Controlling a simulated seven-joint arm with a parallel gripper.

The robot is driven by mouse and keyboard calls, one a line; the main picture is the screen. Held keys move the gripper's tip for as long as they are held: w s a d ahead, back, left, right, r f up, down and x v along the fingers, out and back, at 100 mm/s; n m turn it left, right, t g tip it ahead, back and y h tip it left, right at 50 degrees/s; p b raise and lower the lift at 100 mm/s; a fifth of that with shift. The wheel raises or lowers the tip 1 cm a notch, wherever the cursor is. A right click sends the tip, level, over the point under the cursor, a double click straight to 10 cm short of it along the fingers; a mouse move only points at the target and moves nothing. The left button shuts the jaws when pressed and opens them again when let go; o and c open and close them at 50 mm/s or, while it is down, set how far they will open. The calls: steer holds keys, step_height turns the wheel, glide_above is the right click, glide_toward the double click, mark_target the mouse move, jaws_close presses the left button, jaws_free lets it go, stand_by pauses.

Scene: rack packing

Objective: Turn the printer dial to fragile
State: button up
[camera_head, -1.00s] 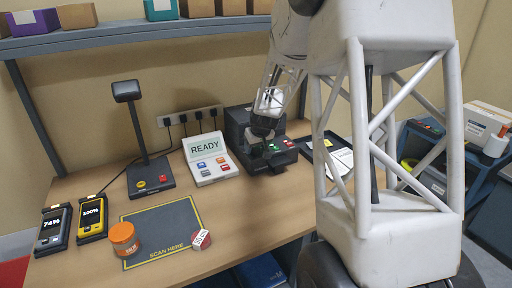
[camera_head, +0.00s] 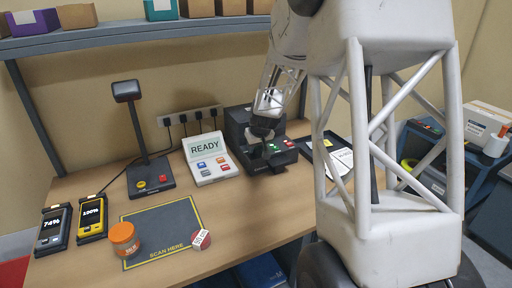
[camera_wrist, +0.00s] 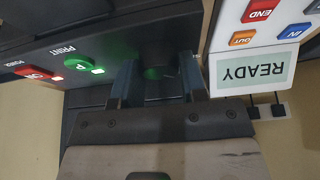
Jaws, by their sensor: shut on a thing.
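The label printer (camera_head: 240,130) is a dark box at the back right of the table. My gripper (camera_head: 262,150) is at its front face, pointing down toward it. In the wrist view my gripper (camera_wrist: 158,82) has its two fingers on either side of a dark round dial (camera_wrist: 153,73) with a greenish sheen, and is shut on it. The dial's pointer and its setting labels cannot be read.
A keypad with a READY screen (camera_head: 207,146) stands close to the left of the printer. A dark tray with a paper (camera_head: 341,162) lies to the right. A scanner stand (camera_head: 150,178), scan mat (camera_head: 165,222) and orange jar (camera_head: 124,238) are further left.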

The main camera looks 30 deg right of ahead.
steer(key=shift+a+m+h, duration=0.1)
steer(key=shift+m+h, duration=0.2)
steer(key=shift+m, duration=0.4)
steer(key=shift+m+g+h, duration=0.3)
steer(key=shift+m+h, duration=0.3)
steer(key=shift+m, duration=0.8)
steer(key=shift+m+g+h, duration=0.3)
steer(key=shift+m+h, duration=0.4)
steer(key=shift+m, duration=1.5)
steer(key=m, duration=0.2)
steer(key=m+g+h, duration=0.1)
steer(key=m, duration=0.1)
steer(key=shift+w+a+m+g, duration=0.1)
steer(key=shift+m+g, duration=0.9)
steer(key=shift+m, duration=1.2)
steer(key=o, duration=0.9)
